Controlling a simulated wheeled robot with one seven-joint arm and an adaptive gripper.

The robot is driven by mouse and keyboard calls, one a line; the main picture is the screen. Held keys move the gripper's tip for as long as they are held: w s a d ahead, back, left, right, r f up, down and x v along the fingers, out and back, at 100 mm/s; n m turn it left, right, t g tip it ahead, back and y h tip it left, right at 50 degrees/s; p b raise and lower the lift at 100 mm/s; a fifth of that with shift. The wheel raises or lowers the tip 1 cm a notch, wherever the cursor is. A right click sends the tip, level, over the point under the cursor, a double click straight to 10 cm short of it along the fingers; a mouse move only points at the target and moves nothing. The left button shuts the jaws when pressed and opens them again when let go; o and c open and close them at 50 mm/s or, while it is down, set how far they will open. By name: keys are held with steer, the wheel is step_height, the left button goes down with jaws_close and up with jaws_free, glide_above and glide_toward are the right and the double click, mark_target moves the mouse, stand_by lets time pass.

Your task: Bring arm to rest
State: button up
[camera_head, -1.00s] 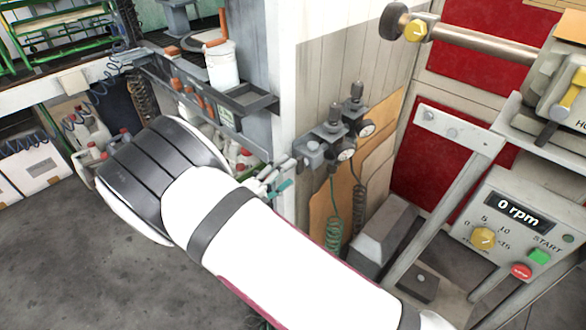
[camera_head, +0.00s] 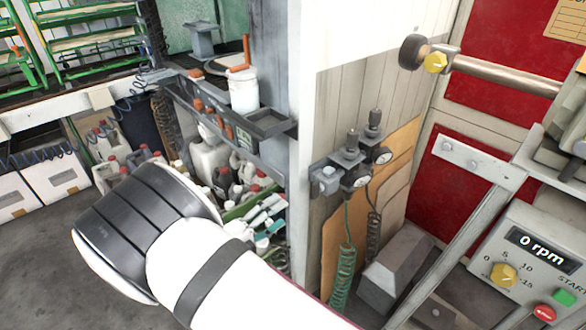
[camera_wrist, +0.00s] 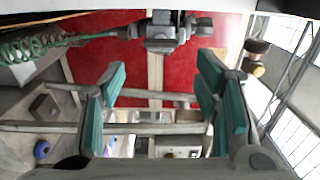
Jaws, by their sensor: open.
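My gripper (camera_wrist: 166,92) is open and empty in the wrist view, its two teal-padded fingers wide apart. Nothing is between the pads close up; a red panel and a machine show beyond them. In the head view my white and dark grey arm crosses the lower left and bends at a large grey joint. Small teal and white parts behind the arm may be my fingers, but I cannot tell them clearly from the clutter there. A dark brown round head (camera_head: 413,52) with a yellow knob sits on a horizontal shaft at the upper right, apart from my arm.
A control box (camera_head: 530,262) reads 0 rpm at the right. Gauges with valves (camera_head: 352,165) and a green coiled hose (camera_head: 342,265) hang on the wall panel. A shelf (camera_head: 265,125) with a white bucket (camera_head: 243,90) stands behind my arm, with bottles below. Grey floor is open at lower left.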

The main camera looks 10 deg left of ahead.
steer(key=s+d+r+m+g+y+p, duration=0.1)
steer(key=s+d+r+m+g+p, duration=0.15)
steer(key=d+r+m+g, duration=0.6)
steer(key=s+d+r+m+g+p, duration=0.1)
steer(key=s+d+r+m+g, duration=0.25)
steer(key=d+r+m, duration=1.1)
steer(key=s+d+r+m+t+y+p, duration=0.1)
steer(key=s+d+r+m+y, duration=0.4)
steer(key=s+m, duration=0.6)
steer(key=s+d+r+m+t+y+p, duration=0.1)
steer(key=s+d+r+m+y+p, duration=0.3)
steer(key=s+m, duration=0.7)
steer(key=shift+s+d+r+m+y, duration=0.2)
steer(key=shift+d+r+m+y, duration=0.25)
steer(key=shift+r+m, duration=0.4)
steer(key=shift+a, duration=0.1)
